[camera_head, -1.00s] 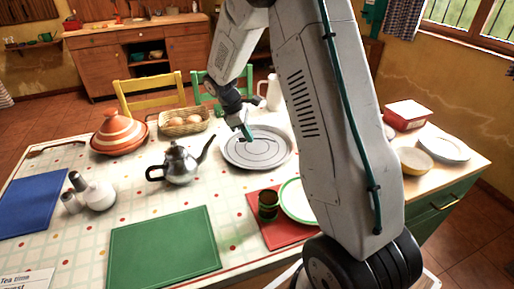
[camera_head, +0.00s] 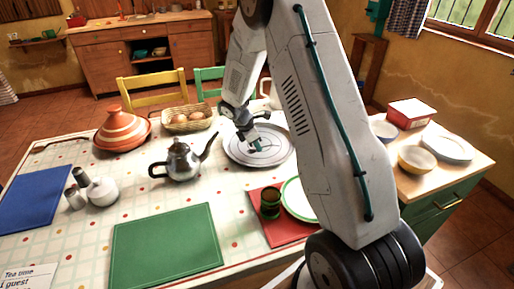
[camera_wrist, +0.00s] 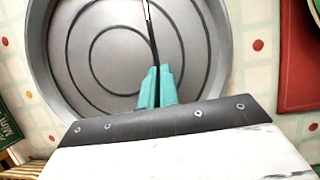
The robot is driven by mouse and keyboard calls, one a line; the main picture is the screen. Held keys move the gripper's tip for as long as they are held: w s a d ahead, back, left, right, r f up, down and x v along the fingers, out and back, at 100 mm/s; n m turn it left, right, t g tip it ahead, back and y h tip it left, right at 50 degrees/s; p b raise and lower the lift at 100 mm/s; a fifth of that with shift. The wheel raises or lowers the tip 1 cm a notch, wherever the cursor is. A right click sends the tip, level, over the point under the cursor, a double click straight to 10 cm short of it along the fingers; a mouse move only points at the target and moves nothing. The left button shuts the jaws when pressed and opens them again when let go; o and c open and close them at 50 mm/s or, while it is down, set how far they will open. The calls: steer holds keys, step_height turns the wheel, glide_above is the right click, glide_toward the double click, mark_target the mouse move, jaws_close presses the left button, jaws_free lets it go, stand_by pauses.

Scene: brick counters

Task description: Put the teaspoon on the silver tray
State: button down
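The silver tray (camera_head: 284,155) is a round grey dish with ring grooves, lying on the checked table. It fills much of the upper left of the wrist view (camera_wrist: 75,62). My gripper (camera_head: 258,147) is over the middle of the tray in the head view. In the wrist view its teal fingertips (camera_wrist: 158,82) are close together on a thin dark handle, which I take as the teaspoon (camera_wrist: 152,38).
A metal teapot (camera_head: 182,163) stands just left of the tray. An egg basket (camera_head: 188,122) is behind it, and an orange striped tagine (camera_head: 122,133) is further left. A dark green cup (camera_head: 269,203) and a plate (camera_head: 297,199) sit on a red mat (camera_head: 283,233) in front.

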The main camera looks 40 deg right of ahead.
steer(key=shift+f, duration=0.55)
steer(key=shift+f, duration=0.1)
steer(key=c, duration=1.6)
jaws_free()
steer(key=s+a+r+m, duration=0.15)
steer(key=a+r, duration=0.25)
steer(key=r, duration=0.6)
steer(key=s+a+r+m, duration=0.1)
steer(key=s+a+r, duration=0.15)
steer(key=r, duration=0.65)
steer(key=s+a+r+m+t+y, duration=0.1)
steer(key=s+a+r+m, duration=0.15)
steer(key=s+r, duration=0.25)
steer(key=s+a+r+m+y, duration=0.1)
steer(key=s+a+r+m, duration=0.15)
steer(key=s+r, duration=0.2)
steer(key=s+a+m, duration=0.2)
steer(key=s, duration=0.5)
steer(key=s+a+r+m+t+y, duration=0.1)
steer(key=s+a+m, duration=0.2)
steer(key=s, duration=0.4)
steer(key=s+a+r+m+y, duration=0.1)
steer(key=s+a+m, duration=0.1)
steer(key=s, duration=0.5)
steer(key=shift+s+a+r, duration=0.2)
steer(key=shift+s+a, duration=0.05)
steer(key=shift+a, duration=0.05)
